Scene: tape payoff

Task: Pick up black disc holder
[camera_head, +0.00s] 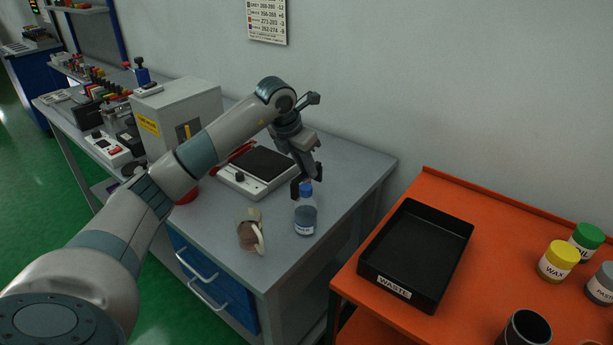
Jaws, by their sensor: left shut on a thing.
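My left gripper (307,181) reaches down over the grey bench. Its dark fingers are shut at the blue cap of a small clear bottle (305,219) with dark contents and a label. The bottle is upright; I cannot tell whether its base touches the bench. I see nothing that is clearly a black disc holder. A dark, round, open-topped cup (525,331) stands on the orange cart, cut off by the bottom edge. My right gripper is not in view.
A brown and white item (250,234) and a hot plate (258,172) are on the bench (345,165). A black WASTE tray (386,282), a yellow-lidded WAX jar (558,260) and other jars occupy the orange cart (497,204). A gap separates bench and cart.

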